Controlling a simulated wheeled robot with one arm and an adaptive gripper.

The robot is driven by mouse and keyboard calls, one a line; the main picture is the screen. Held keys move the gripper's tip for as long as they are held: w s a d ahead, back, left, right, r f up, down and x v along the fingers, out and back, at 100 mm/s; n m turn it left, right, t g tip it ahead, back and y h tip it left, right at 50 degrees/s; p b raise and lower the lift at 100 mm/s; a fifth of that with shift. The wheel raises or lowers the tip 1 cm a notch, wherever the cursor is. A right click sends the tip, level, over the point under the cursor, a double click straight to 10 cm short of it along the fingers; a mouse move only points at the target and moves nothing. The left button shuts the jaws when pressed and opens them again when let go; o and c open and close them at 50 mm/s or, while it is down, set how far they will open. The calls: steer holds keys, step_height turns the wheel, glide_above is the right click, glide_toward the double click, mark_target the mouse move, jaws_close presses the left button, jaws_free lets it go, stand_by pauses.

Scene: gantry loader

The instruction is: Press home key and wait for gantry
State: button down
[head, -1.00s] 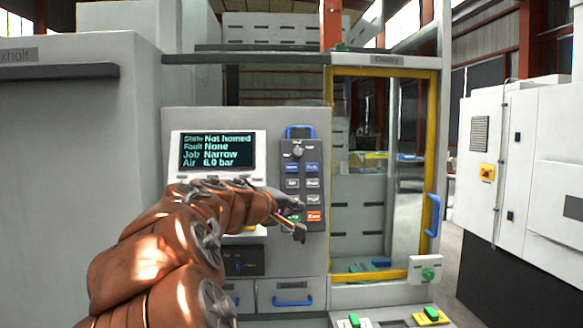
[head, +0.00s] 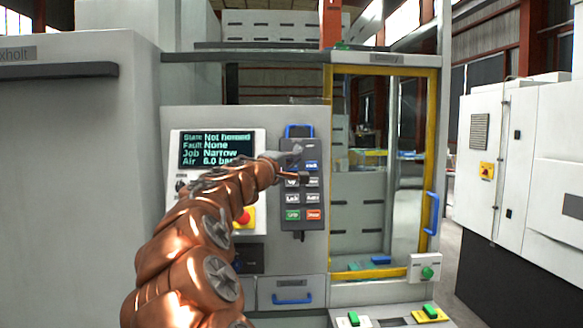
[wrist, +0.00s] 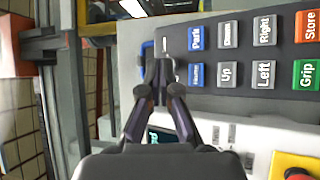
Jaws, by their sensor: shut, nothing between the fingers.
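The key pendant (head: 290,228) hangs upright on the machine's front panel; in the wrist view its keys lie sideways. A blue key marked Park (wrist: 196,37) and a second blue key (wrist: 196,75), its label too blurred to read surely, are right of my gripper (wrist: 161,72). My gripper is shut and empty, its tips by the pendant's upper end; contact cannot be told. In the head view my arm and gripper hide part of the upper keys. The gantry display (head: 203,150) reads State Not homed, Fault None, Job Narrow, Air 6.0 bar, its right end partly covered.
A red emergency stop (head: 244,217) on a yellow base sits left of the pendant. A yellow-framed glass door (head: 436,130) with a blue handle (head: 433,214) stands to the right. Green buttons (head: 428,273) sit below it. A white cabinet (head: 525,150) stands further right.

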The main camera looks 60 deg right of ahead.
steer(key=w+d+f+p, duration=0.1)
steer(key=w+d+f, duration=0.2)
steer(key=w+d, duration=0.2)
steer(key=shift+d, duration=0.7)
stand_by(1.2)
steer(key=shift+w+d+f, duration=0.15)
steer(key=shift+w+d, duration=0.1)
steer(key=shift+d, duration=0.1)
